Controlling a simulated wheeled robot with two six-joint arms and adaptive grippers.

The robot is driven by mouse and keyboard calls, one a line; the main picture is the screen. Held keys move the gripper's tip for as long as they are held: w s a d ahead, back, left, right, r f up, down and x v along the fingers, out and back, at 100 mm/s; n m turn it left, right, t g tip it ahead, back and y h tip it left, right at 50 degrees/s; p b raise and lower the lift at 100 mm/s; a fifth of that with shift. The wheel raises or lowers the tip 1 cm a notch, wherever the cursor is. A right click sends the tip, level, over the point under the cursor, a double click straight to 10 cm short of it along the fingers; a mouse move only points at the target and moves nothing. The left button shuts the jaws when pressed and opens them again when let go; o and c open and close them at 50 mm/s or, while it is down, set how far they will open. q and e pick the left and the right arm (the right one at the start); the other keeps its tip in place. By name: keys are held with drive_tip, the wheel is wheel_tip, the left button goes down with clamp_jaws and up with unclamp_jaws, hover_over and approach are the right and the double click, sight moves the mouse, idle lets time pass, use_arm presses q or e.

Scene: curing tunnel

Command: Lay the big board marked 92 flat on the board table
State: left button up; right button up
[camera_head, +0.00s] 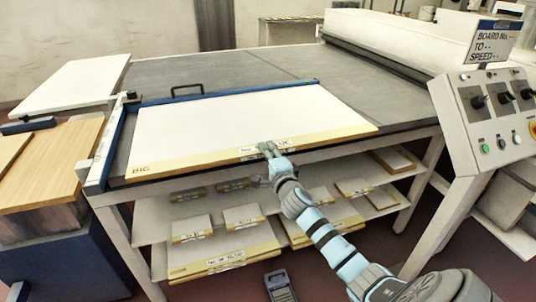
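A big white board (235,118) with a yellow front strip marked BIG lies on the grey top of the board table (290,65). It looks flat, its front edge along the table's front edge. A small label sits on the strip, but my gripper partly covers it and I cannot read its number. My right gripper (269,150) is at the middle of the board's front edge, fingertips over the strip by the label. I cannot tell whether its fingers are closed on the edge. My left gripper is not in view.
A blue rail (230,92) runs behind the board, and a blue-and-white bar (105,150) stands at its left. Shelves below hold several smaller boards (225,262). A control panel (495,110) stands right.

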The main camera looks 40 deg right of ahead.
clamp_jaws()
idle(0.3)
drive_tip(key=shift+w+r, duration=0.1)
drive_tip(key=shift+r, duration=0.3)
drive_tip(key=shift+s+a+f, duration=0.15)
drive_tip(key=shift+s+f, duration=0.15)
drive_tip(key=shift+f, duration=0.15)
drive_tip(key=v, duration=1.2)
drive_tip(key=shift+s+r+b, duration=0.25)
drive_tip(key=shift+s+b, duration=0.05)
drive_tip(key=shift+b, duration=0.05)
drive_tip(key=shift+a, duration=0.1)
